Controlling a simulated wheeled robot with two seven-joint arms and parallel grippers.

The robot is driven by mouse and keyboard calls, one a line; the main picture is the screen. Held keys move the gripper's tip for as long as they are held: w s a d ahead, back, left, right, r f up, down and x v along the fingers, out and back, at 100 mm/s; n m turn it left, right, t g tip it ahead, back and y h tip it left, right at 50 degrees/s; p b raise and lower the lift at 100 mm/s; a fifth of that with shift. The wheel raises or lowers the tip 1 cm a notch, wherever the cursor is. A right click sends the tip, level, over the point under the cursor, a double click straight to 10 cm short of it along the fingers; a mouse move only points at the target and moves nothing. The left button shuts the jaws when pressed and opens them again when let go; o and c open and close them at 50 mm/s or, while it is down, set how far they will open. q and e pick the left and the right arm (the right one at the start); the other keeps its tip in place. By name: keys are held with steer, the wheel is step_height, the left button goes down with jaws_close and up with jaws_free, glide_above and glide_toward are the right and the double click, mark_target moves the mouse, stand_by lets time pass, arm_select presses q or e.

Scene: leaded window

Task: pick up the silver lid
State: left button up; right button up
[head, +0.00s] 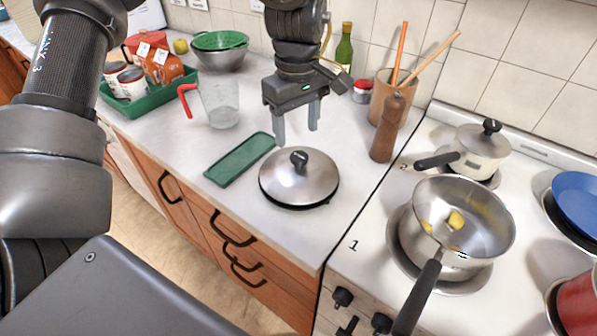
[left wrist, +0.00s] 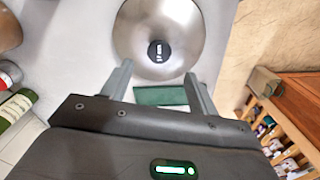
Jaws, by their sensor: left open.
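The silver lid (head: 300,180) lies on the pale counter near its front edge, with its black knob (head: 299,158) upward. It also shows in the left wrist view (left wrist: 185,25), its knob just beyond the fingertips. My left gripper (head: 297,137) hangs above the counter, pointing down, a little behind the lid. Its two fingers are apart and nothing is between them. In the left wrist view the open fingers (left wrist: 157,80) point toward the lid without touching it. My right gripper is not in view.
A green tray (head: 240,160) lies left of the lid. A glass jug (head: 219,104) stands behind it. A pepper mill (head: 388,130) and utensil crock (head: 393,98) stand to the right. The stove holds a steel pan (head: 480,215) and a lidded pot (head: 482,150).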

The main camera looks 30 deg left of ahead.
mark_target(299, 156)
arm_select(q)
steer(key=shift+f, duration=0.5)
steer(key=shift+s+f, duration=0.1)
steer(key=shift+f, duration=0.25)
step_height(299, 156, down, 4)
steer(key=shift+d+r, duration=0.15)
steer(key=shift+r, duration=0.05)
steer(key=shift+f, duration=0.5)
jaws_close()
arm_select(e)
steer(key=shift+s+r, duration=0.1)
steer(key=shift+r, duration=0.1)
